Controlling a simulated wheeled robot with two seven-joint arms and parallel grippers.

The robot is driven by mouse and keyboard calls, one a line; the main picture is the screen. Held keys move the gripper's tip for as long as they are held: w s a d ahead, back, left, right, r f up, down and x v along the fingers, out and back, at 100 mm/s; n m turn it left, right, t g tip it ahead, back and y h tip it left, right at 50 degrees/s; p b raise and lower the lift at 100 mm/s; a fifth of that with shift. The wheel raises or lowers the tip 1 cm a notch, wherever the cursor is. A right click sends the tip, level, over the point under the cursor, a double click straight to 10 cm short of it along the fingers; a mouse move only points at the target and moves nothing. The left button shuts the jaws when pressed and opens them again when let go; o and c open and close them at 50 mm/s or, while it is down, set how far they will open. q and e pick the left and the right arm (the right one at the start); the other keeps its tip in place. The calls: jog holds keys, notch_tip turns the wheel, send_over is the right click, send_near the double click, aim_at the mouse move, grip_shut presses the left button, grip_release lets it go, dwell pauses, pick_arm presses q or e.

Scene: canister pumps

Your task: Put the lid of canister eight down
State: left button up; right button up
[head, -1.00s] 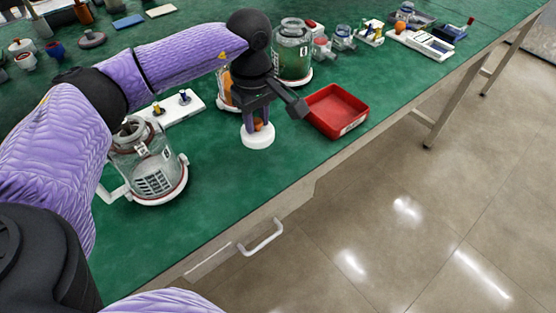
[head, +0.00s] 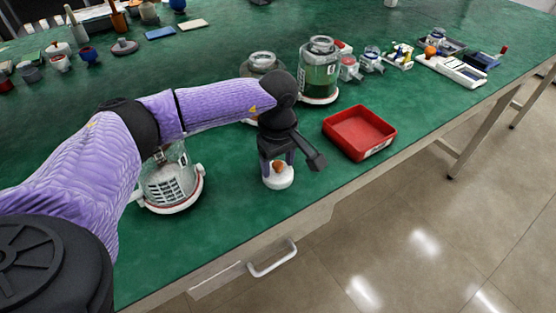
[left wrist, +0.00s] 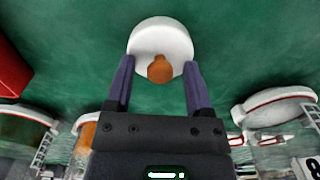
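The lid (head: 278,182) is a white disc with an orange knob and appears to rest on the green table. It also shows in the left wrist view (left wrist: 160,38). My left gripper (head: 277,168) is above the lid, pointing down. Its two fingers are apart, on either side of the orange knob (left wrist: 160,69), with gaps visible. A glass canister (head: 170,187) with a white base stands to the left, partly behind my left arm. A label "8" (left wrist: 313,166) shows at the lower right of the left wrist view. My right gripper is not in view.
A red tray (head: 359,133) stands right of the lid. Two more canisters, one with green contents (head: 320,72) and one partly behind my arm (head: 262,63), stand behind. The table's front edge, with a drawer handle (head: 272,258) below, is close. Bare table surrounds the lid.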

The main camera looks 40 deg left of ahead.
aim_at(278, 163)
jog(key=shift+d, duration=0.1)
pick_arm(q)
jog(key=shift+r, duration=0.35)
notch_tip(278, 163, up, 12)
jog(key=p, duration=0.4)
jog(key=shift+f, duration=0.2)
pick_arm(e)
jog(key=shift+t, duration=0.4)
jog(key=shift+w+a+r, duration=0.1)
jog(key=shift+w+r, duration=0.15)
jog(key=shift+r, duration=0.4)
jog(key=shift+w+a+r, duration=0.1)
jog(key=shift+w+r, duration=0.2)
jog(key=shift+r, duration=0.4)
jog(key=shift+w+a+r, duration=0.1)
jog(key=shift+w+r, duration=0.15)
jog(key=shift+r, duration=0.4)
